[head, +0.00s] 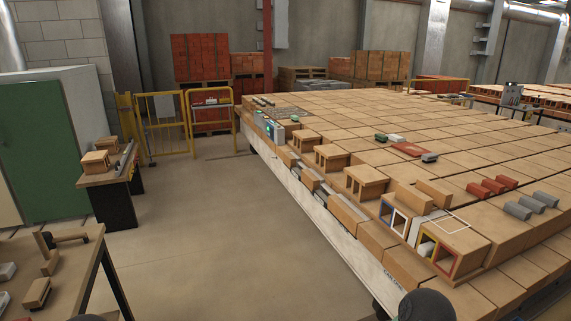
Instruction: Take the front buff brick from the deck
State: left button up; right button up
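The deck (500,130) is a large surface of buff blocks that fills the right half of the head view. Along its left edge stand several separate hollow buff bricks: a far one (306,141), a middle one (332,157) and a nearer, larger one (366,181). Closer still, a buff block (463,240) has openings rimmed in yellow and red, beside openings rimmed in blue and white. I cannot tell for sure which brick is the front one. Neither gripper shows; only dark rounded parts, apparently mine, show at the bottom edge.
Red blocks (490,187) and grey blocks (530,206) lie on the deck at right. A table (70,255) with small items stands at lower left, and a bench (104,180) with bricks stands behind it. The floor (220,240) between is clear. Yellow railings (162,125) stand behind.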

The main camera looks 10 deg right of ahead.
aim_at(419, 202)
jog(key=i+z, duration=0.35)
jog(key=i, duration=0.25)
jog(key=i+z, duration=0.3)
jog(key=i, duration=0.35)
jog(key=i+j+z, duration=0.35)
jog(key=i, duration=0.2)
